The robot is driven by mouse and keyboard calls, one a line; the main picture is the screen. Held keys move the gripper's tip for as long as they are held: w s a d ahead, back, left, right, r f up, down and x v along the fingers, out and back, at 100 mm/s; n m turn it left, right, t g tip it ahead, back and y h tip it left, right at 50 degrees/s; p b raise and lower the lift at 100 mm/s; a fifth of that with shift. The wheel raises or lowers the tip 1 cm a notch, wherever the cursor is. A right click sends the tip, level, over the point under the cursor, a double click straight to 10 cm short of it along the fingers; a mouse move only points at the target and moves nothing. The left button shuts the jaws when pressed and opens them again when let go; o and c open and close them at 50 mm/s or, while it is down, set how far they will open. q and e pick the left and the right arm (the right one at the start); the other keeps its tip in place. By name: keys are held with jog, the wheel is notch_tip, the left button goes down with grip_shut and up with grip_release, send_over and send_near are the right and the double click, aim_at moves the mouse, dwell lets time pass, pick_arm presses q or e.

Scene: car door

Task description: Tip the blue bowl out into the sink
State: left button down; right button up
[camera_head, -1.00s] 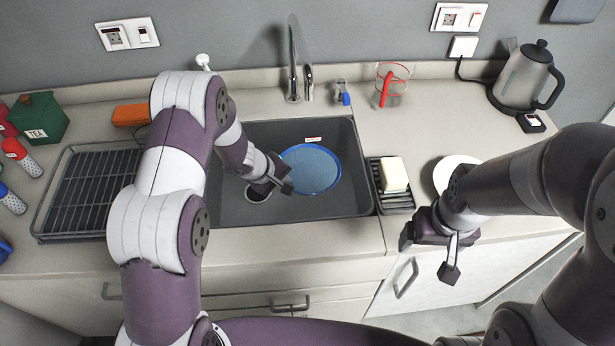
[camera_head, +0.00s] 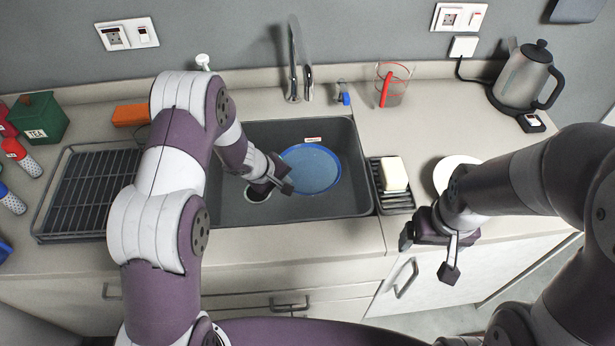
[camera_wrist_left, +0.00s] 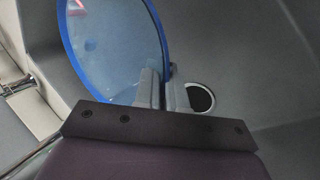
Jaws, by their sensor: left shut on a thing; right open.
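The blue bowl (camera_head: 312,168) is over the dark sink (camera_head: 290,208), its wide round face turned toward the head camera. My left gripper (camera_head: 286,180) is at the bowl's left edge, inside the sink area. In the left wrist view the bowl (camera_wrist_left: 112,45) fills the upper left, and the left gripper's fingers (camera_wrist_left: 166,90) are shut on its blue rim. The round drain (camera_wrist_left: 200,97) shows beside the fingers. I cannot tell whether anything is in the bowl. My right gripper (camera_head: 430,250) is open and empty in front of the counter's front edge, right of the sink.
A faucet (camera_head: 294,70) rises behind the sink. A drying rack (camera_head: 88,190) is at left; a sponge (camera_head: 394,174) sits on a small rack at right. A measuring cup (camera_head: 390,85), a white plate (camera_head: 450,172) and a kettle (camera_head: 526,75) stand on the right counter.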

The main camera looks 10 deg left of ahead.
pick_arm(q)
jog(key=shift+r, duration=0.1)
jog(key=shift+f+t+b, duration=0.25)
jog(key=shift+t+b, duration=0.05)
jog(key=shift+b, duration=0.45)
jog(key=shift+t+h+b, duration=0.3)
jog(key=shift+h+b, duration=0.3)
jog(key=shift+b, duration=0.4)
jog(key=shift+t+h+b, duration=0.7)
jog(key=shift+h+b, duration=0.1)
jog(key=shift+b, duration=0.45)
jog(key=shift+r+t+h, duration=0.2)
jog(key=shift+t+h, duration=0.1)
jog(key=shift+h, duration=0.1)
jog(key=shift+r, duration=0.15)
